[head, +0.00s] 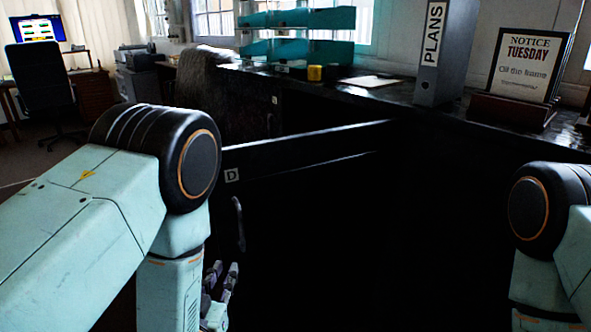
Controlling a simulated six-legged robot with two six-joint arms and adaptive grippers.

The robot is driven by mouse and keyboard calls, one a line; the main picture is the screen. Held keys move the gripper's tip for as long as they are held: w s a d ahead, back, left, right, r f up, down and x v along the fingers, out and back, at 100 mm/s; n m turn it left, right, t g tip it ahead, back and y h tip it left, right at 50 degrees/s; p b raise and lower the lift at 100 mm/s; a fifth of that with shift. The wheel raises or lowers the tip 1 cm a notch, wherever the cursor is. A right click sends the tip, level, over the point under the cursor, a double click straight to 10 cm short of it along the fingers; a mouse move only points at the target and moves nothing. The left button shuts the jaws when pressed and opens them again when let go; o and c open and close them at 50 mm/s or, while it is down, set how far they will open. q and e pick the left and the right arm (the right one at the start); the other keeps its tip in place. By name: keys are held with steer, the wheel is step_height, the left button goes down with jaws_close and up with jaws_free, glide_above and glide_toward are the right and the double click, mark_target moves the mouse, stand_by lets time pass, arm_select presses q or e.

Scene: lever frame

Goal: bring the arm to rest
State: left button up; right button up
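My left arm (95,215) comes in from the left and bends down at a black round joint. My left gripper (224,272) is low in the view, left of centre, with its fingers pointing up and apart at the tips. No object shows between them. A thin dark curved piece (238,224), perhaps a lever handle, stands just above the gripper; I cannot tell whether they touch. My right arm (555,240) shows at the right edge; its gripper is out of view.
The area below the bar is too dark to read.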

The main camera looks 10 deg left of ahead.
arm_select(q)
steer(key=s+a+f+g, duration=0.2)
steer(key=s+f+g, duration=0.7)
steer(key=f, duration=0.5)
steer(key=s+f+g, duration=0.3)
steer(key=s+g, duration=0.1)
steer(key=s, duration=0.7)
steer(key=s+a+f+g, duration=0.1)
steer(key=s+f+g, duration=0.2)
steer(key=s, duration=0.8)
steer(key=shift+s+a+n+g, duration=0.15)
steer(key=shift+s+n+g, duration=0.15)
steer(key=shift+g, duration=0.3)
